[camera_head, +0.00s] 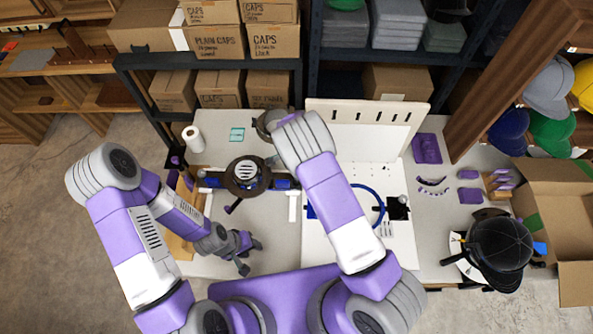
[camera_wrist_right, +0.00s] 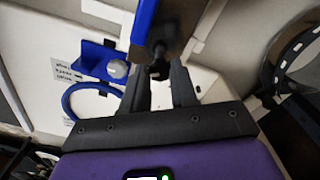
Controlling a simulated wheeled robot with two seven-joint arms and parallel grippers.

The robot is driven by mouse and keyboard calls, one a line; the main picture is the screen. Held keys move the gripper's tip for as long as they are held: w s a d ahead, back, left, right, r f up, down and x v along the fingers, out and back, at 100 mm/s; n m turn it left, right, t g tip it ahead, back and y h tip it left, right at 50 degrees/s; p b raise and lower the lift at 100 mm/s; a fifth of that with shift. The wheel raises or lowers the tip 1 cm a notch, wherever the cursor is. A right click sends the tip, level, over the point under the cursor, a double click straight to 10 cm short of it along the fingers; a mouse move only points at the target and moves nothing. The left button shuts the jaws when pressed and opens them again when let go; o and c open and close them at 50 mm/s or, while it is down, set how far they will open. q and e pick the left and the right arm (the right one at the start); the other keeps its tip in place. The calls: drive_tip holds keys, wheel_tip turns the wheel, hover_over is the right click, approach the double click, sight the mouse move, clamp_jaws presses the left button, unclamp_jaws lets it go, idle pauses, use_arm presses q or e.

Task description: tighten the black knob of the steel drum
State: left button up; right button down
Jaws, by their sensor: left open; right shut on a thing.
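The black knob (camera_wrist_right: 158,68) shows in the right wrist view, at the lower end of a dark stem beside a blue bar (camera_wrist_right: 143,22). My right gripper (camera_wrist_right: 160,80) has its two fingers on either side of the knob and is shut on it. A curved metal ring with a dark slotted band (camera_wrist_right: 300,52), probably part of the steel drum, is at the right of that view. In the head view my right arm hides the right gripper and the knob. My left gripper (camera_head: 251,256) is open and empty above the near left part of the table.
A black cap (camera_head: 499,243) and an open carton (camera_head: 560,195) are at the right. A paper roll (camera_head: 193,139) stands at the back left.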

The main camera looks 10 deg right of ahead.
drive_tip(key=m, duration=0.5)
drive_tip(key=shift+m, duration=0.3)
idle(0.4)
drive_tip(key=c, duration=0.9)
unclamp_jaws()
wheel_tip(320, 180, up, 8)
drive_tip(key=shift+f+p, duration=0.2)
drive_tip(key=shift+p, duration=0.3)
